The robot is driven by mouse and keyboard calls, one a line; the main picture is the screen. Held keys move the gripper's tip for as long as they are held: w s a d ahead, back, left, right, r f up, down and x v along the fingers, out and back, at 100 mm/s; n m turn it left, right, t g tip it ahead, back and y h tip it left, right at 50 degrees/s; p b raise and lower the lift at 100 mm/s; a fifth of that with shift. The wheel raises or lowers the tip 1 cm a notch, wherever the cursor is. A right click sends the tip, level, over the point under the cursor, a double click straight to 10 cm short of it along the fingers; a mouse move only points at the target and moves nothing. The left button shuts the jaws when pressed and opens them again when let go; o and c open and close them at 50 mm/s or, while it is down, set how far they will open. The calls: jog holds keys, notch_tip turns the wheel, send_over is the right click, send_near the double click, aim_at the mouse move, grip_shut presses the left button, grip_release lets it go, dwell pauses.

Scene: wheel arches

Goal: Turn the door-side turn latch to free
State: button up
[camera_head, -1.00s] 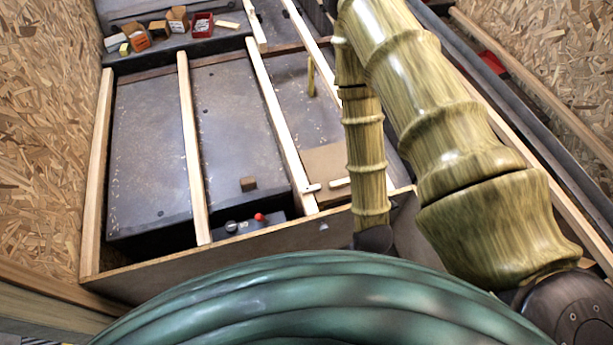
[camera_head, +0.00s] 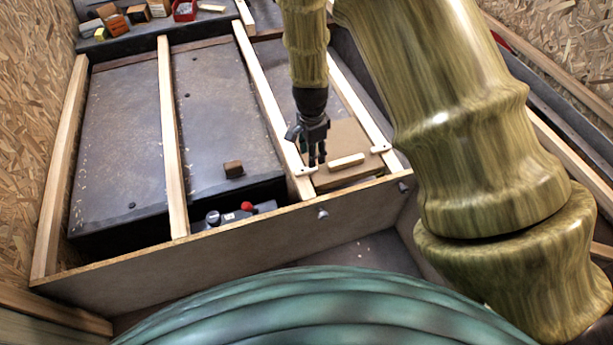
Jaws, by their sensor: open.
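Two small pale wooden turn latches sit on the frame strips beside a brown panel (camera_head: 338,140). The left latch (camera_head: 306,171) is at the panel's near left corner, and the right latch (camera_head: 381,149) is at its right edge. I cannot tell which is the door-side one. A pale wooden bar (camera_head: 346,161) lies on the panel between them. My gripper (camera_head: 317,161) points down just above and right of the left latch. Its dark fingers are apart and nothing shows between them. Whether a finger touches the latch is unclear.
Pale wooden strips (camera_head: 172,140) divide the grey deck. A low front board (camera_head: 240,225) runs before it. Small boxes (camera_head: 137,13) stand at the back left.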

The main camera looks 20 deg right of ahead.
aim_at(306, 169)
jog(key=shift+m, duration=0.6)
jog(key=f+b, duration=0.1)
jog(key=f, duration=0.2)
jog(key=w+f+b, duration=0.1)
jog(key=f, duration=0.2)
jog(key=w+a+f+b, duration=0.1)
jog(key=f, duration=0.2)
jog(key=shift+f, duration=0.25)
grip_shut()
